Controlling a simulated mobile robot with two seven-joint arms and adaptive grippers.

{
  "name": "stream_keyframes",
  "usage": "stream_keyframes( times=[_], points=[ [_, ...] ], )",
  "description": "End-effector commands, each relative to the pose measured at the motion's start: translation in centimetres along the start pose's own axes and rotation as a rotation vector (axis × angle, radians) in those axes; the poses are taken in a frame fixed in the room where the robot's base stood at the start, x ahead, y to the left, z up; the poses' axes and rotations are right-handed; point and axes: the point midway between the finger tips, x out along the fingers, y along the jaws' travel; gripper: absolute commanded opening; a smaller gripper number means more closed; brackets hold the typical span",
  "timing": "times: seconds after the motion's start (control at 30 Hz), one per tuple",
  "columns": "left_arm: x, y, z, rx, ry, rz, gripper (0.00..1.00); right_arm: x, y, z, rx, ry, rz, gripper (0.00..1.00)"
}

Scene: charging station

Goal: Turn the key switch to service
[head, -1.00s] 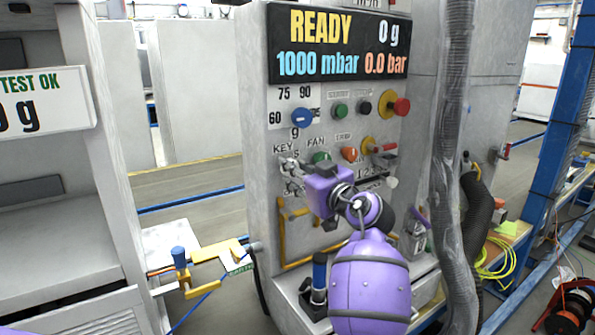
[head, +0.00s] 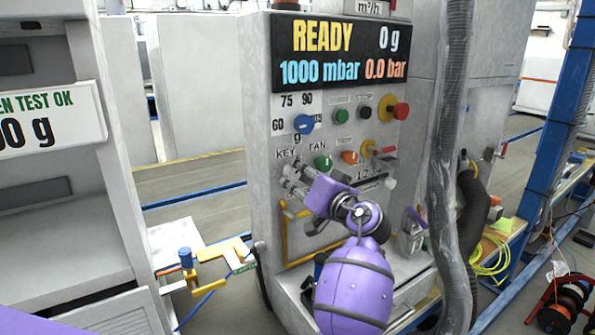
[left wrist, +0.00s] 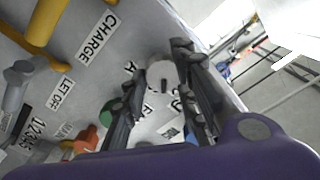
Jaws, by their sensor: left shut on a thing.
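The key switch shows in the left wrist view as a pale round face (left wrist: 160,72) with a dark slot or key in it, between the finger ends. In the head view it lies by the KEY label (head: 286,154) on the grey panel, mostly covered by my gripper. My left gripper (head: 292,180) reaches it from the lower right. Its dark fingers, on either side of the switch in the left wrist view (left wrist: 160,80), are shut on the key. The exact key angle and the position labels are partly hidden. My right gripper is not in view.
A green FAN button (head: 323,162), an orange knob (head: 349,157) and a blue dial (head: 303,124) sit close around the switch. A yellow handle (head: 290,235) is below. A grey hose (head: 447,150) hangs to the right. The screen (head: 340,52) reads READY.

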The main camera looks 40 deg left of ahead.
Motion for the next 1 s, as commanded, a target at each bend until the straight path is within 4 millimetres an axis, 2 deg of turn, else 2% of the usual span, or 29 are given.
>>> stream_keyframes(
  times=[0.03, 0.4, 1.0],
  points=[
    [-0.2, 0.2, -0.7, 0.035, 0.012, 0.011, 0.01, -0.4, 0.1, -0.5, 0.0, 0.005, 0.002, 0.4],
    [-0.2, 0.4, -0.2, 0.236, 0.009, 0.012, 0.01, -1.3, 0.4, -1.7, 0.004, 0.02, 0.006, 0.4],
    [-0.3, 0.6, 0.2, 0.288, 0.006, 0.014, 0.01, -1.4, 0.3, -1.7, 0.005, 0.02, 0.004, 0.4]
  ],
)
